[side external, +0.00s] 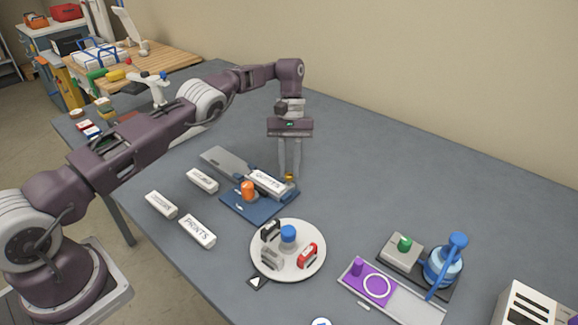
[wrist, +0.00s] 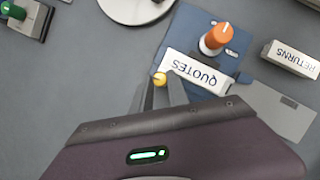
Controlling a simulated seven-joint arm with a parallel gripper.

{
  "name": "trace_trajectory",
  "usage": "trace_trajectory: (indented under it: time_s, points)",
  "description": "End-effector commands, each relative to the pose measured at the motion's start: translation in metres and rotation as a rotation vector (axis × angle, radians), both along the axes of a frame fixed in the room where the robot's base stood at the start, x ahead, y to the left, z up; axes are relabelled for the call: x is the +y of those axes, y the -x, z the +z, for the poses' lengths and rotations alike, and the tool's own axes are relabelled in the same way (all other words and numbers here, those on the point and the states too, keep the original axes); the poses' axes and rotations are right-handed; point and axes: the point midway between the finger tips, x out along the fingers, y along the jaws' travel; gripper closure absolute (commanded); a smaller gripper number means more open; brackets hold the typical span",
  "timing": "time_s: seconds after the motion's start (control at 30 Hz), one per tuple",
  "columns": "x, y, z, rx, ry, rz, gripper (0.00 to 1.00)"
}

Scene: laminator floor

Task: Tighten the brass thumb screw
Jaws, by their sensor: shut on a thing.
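The brass thumb screw (side external: 289,177) is a small yellow knob at the right edge of the blue fixture (side external: 238,207), by the end of the white QUOTES block (side external: 267,183). It also shows in the wrist view (wrist: 159,79), at the tips of the fingers. My gripper (side external: 289,174) points down with its jaws shut on the screw; it shows in the wrist view too (wrist: 160,83). The QUOTES block (wrist: 194,72) lies on the fixture beside an orange knob (wrist: 216,39) with a white pointer mark. The fingers partly hide the screw, and its thread is not visible.
White labelled blocks (side external: 198,231) lie left of the fixture. A round turntable (side external: 312,268) with small coloured items stands in front. A purple-and-grey slide (side external: 398,299) and a blue lever device (side external: 442,264) stand at right. The table behind my gripper is clear.

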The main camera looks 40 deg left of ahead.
Motion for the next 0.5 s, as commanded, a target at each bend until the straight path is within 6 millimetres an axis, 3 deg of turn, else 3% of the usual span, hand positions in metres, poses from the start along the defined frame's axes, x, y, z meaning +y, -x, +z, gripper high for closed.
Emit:
trace_trajectory:
  time_s: [0.47,0.5]
  points:
    - [0.0005,0.0001,-0.0002,0.0,-0.001,-0.008,1.0]
    - [0.0005,0.0001,-0.0002,0.0,-0.001,-0.008,0.74]
